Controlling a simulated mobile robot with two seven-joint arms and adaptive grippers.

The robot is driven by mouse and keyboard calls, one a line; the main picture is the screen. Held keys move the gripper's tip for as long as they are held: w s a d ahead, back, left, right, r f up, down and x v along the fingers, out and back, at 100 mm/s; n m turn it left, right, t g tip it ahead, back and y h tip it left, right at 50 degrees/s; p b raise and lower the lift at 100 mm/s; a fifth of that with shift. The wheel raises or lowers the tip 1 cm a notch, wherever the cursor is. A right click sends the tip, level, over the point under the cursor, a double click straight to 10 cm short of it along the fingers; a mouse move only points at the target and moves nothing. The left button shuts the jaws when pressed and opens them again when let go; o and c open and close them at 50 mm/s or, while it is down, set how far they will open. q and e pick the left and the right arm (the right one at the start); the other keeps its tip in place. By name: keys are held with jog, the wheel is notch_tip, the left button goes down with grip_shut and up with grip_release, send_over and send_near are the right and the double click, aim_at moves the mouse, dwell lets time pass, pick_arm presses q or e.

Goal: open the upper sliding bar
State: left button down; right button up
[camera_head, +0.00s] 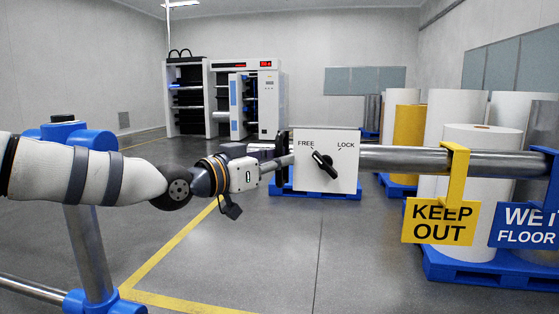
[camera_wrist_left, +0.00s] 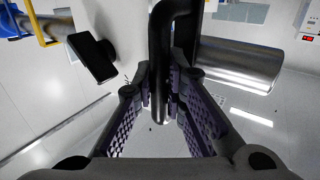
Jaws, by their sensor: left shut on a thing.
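The upper sliding bar (camera_head: 400,158) is a thick grey metal tube. It runs right from a white lock box (camera_head: 345,180) marked FREE and LOCK. The box's black knob (camera_head: 325,165) lies slanted, its upper end toward FREE; it also shows in the left wrist view (camera_wrist_left: 92,57). My left gripper (camera_head: 284,163) is at the box's left side. In the left wrist view its fingers (camera_wrist_left: 160,95) are shut on a black handle (camera_wrist_left: 165,50), beside a metal tube (camera_wrist_left: 240,65). The handle's attachment is partly hidden. My right gripper is not in view.
A yellow KEEP OUT sign (camera_head: 440,222) and a blue sign (camera_head: 522,226) hang from the bar at right. Large rolls (camera_head: 465,190) on blue pallets stand behind the bar. The middle floor is clear.

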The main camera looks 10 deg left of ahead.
pick_arm(q)
jog(key=shift+d, duration=0.15)
jog(key=c, duration=1.6)
grip_release()
jog(key=v, duration=1.2)
